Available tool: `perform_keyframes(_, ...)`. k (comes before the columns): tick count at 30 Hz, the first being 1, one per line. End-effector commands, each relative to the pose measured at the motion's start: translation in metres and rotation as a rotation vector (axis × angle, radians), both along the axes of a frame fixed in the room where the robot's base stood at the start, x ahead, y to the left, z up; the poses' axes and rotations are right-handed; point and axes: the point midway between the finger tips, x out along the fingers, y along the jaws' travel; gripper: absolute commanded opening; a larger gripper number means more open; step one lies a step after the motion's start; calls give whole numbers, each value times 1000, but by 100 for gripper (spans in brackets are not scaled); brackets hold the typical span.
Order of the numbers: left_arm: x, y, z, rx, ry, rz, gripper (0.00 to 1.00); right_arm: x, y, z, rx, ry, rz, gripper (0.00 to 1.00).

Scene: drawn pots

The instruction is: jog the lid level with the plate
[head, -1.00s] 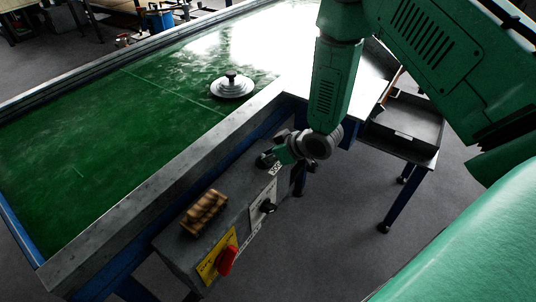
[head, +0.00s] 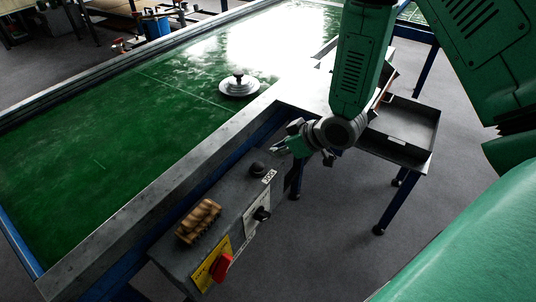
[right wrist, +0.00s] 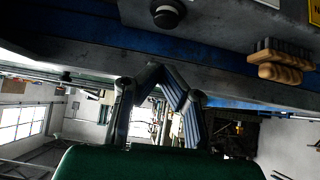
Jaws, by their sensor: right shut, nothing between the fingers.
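The lid (head: 239,86), a silver disc with a dark knob, lies flat on the green belt (head: 110,130) near its right-hand rail. A pale metal plate (head: 308,91) joins the rail to the right of the lid, partly hidden by my right arm. My right gripper (head: 279,149) is shut and empty, beyond and right of a black button (head: 257,169) on the control box (head: 180,257), apart from it. In the right wrist view the shut fingers (right wrist: 165,72) point toward the rail, below the black button (right wrist: 168,14). My left gripper is out of view.
The box also carries a black knob (head: 262,214), a red switch (head: 221,267) and a wooden-backed brush (head: 198,220). A metal rail (head: 150,195) edges the belt. A grey tray (head: 408,128) stands on a blue-legged stand at the right.

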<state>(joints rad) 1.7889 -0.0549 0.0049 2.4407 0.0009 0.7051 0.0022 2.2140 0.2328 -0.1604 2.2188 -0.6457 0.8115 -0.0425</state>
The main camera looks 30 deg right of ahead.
Motion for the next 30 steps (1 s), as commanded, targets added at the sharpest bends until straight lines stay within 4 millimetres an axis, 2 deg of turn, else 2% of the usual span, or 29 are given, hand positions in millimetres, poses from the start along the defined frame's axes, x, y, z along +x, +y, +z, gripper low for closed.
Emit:
perform_keyframes(6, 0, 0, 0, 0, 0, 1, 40, -12, -6, 14, 2, -3, -1, 0)
perform_keyframes(24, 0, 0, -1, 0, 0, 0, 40, -14, -7, 14, 2, 0, -1, 0)
perform_keyframes(26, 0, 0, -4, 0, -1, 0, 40, -17, -4, 6, 1, 14, -5, 0)
perform_keyframes(29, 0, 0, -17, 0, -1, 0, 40, -33, 2, -27, -3, 79, -31, 0)
perform_keyframes(30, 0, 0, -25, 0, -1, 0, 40, -44, 7, -48, -7, 118, -47, 0)
